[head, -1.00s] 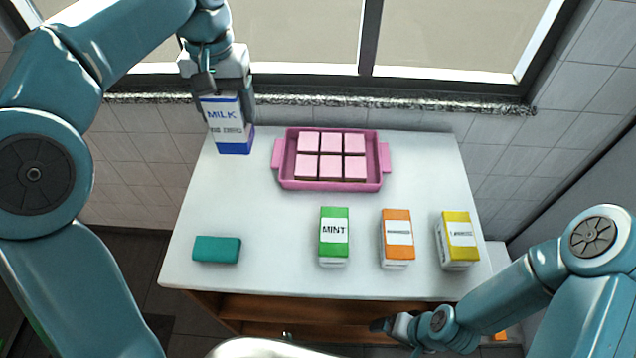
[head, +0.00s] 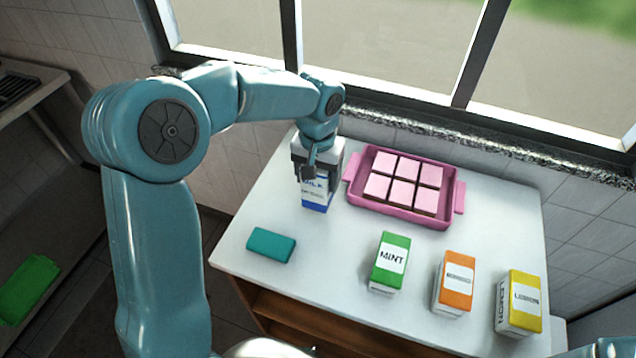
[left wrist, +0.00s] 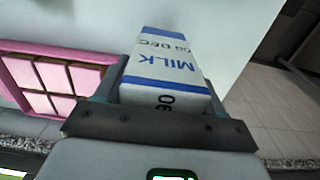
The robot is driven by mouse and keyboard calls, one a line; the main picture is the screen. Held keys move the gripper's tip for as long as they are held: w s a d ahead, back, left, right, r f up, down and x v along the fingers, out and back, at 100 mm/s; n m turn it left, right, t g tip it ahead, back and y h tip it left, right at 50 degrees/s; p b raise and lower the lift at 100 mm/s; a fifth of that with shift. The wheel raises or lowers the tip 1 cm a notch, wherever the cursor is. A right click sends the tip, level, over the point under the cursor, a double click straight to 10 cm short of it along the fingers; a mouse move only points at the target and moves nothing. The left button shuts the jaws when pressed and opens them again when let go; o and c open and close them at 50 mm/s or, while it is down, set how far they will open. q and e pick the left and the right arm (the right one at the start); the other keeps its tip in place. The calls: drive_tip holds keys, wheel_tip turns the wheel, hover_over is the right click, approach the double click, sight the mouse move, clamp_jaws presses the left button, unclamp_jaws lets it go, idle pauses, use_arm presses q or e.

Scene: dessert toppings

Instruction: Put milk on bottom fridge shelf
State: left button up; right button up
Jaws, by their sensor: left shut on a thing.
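The milk carton (head: 315,196), white with blue bands and the word MILK, is at the left back part of the white table, just left of the pink tray. My left gripper (head: 314,170) is shut on its upper part from above and hides its top. In the left wrist view the milk carton (left wrist: 165,62) sits between the jaws of the left gripper (left wrist: 162,100). I cannot tell whether its base touches the table. My right gripper is out of view. No fridge can be made out.
The white table (head: 335,262) also bears a pink tray (head: 452,205) of pink-topped squares, a teal block (head: 271,245), and green mint (head: 388,265), orange (head: 453,284) and yellow lemon (head: 518,305) cartons. A window stands behind. A green object (head: 28,288) lies at far left.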

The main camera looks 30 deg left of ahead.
use_arm(q)
drive_tip(key=shift+f, duration=1.35)
drive_tip(key=shift+f, duration=0.1)
drive_tip(key=o, duration=1.1)
drive_tip(key=shift+f, duration=0.15)
drive_tip(key=shift+c, duration=0.2)
drive_tip(key=o, duration=0.4)
